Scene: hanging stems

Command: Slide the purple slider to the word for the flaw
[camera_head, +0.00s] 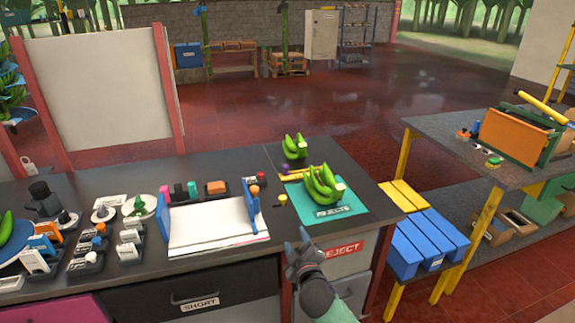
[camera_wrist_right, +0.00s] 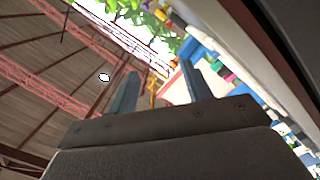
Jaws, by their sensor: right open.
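A small purple piece (camera_head: 286,168) shows at the left of the back edge of the green mat (camera_head: 350,213), close to the green bananas; it looks like the slider, but its track and any flaw words are too small to read. A bunch of green bananas (camera_head: 322,186) lies on the mat, and another bunch (camera_head: 295,147) sits behind it. My right gripper (camera_head: 303,240) is open and empty at the table's front edge, in front of the mat and apart from the purple piece. Its two fingers stand apart in the right wrist view (camera_wrist_right: 162,88). My left gripper is not in view.
A white paper stack (camera_head: 215,228) between blue side pieces lies left of the mat. A small yellow piece (camera_head: 282,199) and a black block with an orange knob (camera_head: 255,192) stand between them. Several small labelled holders crowd the left. A blue-and-yellow slatted stand (camera_head: 428,240) is at right.

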